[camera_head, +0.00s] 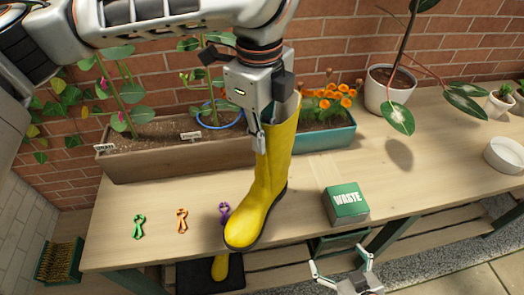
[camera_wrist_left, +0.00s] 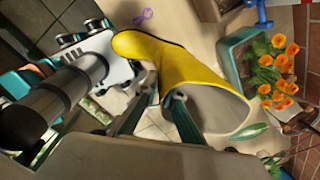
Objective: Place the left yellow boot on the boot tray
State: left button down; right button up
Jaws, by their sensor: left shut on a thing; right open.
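A tall yellow boot (camera_head: 268,185) hangs upright, toe toward the lower left, in front of the bench; it also shows in the left wrist view (camera_wrist_left: 175,62). My left gripper (camera_head: 259,143) is shut on the boot's upper shaft; its fingers show in the left wrist view (camera_wrist_left: 160,98). A second yellow boot (camera_head: 220,267) is partly visible low down, at a dark tray (camera_head: 192,277) below the bench's front edge, mostly hidden by the held boot and the bench. My right gripper (camera_head: 345,268) is open and empty at the lower middle right.
The wooden bench (camera_head: 170,193) bears green, orange and purple clips (camera_head: 224,212), a green WASTE box (camera_head: 345,203), a brown planter (camera_head: 175,160), a teal planter (camera_head: 325,138) and a white pot (camera_head: 388,92). A boot brush (camera_head: 60,260) stands at the floor's left.

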pick_arm(q)
jog(key=shift+f, duration=1.9)
jog(key=c, duration=2.2)
grip_release()
jog(key=shift+f, duration=0.15)
jog(key=shift+o, duration=0.2)
